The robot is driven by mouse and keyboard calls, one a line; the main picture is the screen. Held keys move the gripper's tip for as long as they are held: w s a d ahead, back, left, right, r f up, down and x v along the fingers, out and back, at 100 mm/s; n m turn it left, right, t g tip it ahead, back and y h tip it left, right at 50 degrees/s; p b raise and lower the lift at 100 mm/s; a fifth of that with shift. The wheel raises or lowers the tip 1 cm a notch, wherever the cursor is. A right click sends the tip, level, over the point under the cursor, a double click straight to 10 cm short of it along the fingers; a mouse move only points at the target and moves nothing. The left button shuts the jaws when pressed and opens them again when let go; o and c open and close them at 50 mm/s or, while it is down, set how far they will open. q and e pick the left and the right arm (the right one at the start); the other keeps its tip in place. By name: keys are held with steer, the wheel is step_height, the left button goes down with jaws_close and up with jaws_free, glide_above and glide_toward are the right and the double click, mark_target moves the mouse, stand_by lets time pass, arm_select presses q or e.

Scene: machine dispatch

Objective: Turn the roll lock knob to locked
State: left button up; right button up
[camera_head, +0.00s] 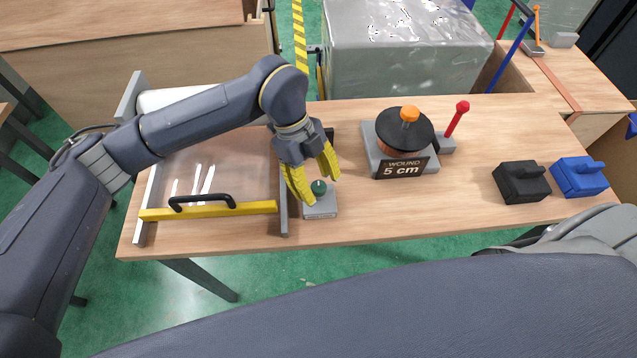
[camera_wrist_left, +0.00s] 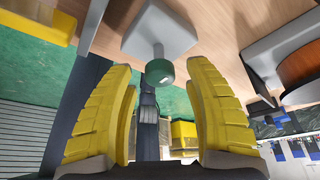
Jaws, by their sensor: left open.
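A round green knob (camera_head: 318,187) sits on a small light grey block (camera_head: 321,207) at the table's front edge, right of the clear-topped frame. I take it to be the roll lock knob; whether it is locked I cannot tell. My left gripper (camera_head: 322,189) comes down over it with yellow fingers spread on either side. In the left wrist view the green knob (camera_wrist_left: 159,72) on its short metal stem shows in the gap between the open fingertips (camera_wrist_left: 160,67), without visible contact. My right gripper is out of view.
A clear-topped frame (camera_head: 212,209) with a yellow bar and black handle lies left. A dial unit (camera_head: 404,145) reading "WOUND 5 cm", with a red-tipped lever (camera_head: 456,118), stands to the right. Black (camera_head: 521,183) and blue (camera_head: 579,177) blocks sit further right. Bare table lies between.

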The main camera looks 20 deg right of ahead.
arm_select(q)
steer(key=shift+s+f, duration=0.1)
steer(key=shift+f, duration=0.2)
steer(key=shift+c, duration=0.2)
jaws_close()
stand_by(0.3)
